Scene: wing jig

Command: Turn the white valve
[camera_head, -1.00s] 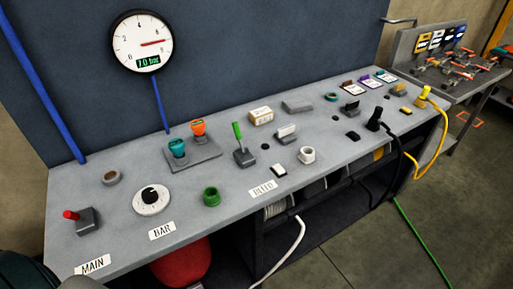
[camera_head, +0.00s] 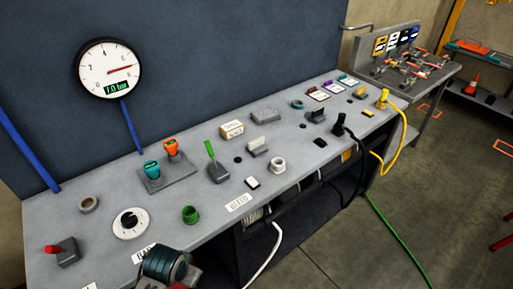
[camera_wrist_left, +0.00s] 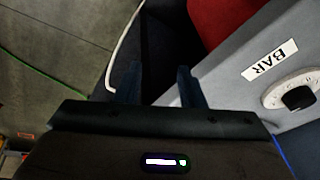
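A white round dial with a black centre knob (camera_head: 131,223) sits on the bench top behind the BAR label, and also shows in the left wrist view (camera_wrist_left: 297,96). I cannot tell which of the two is the white valve. My left gripper (camera_wrist_left: 159,85) is open and empty in the wrist view, its fingers apart from the dial and over the floor side of the bench edge. In the head view its fingers cannot be made out. My right gripper is not in view.
A wall gauge (camera_head: 109,69) reads 7.0 bar. Cables (camera_head: 395,145) hang off the front edge.

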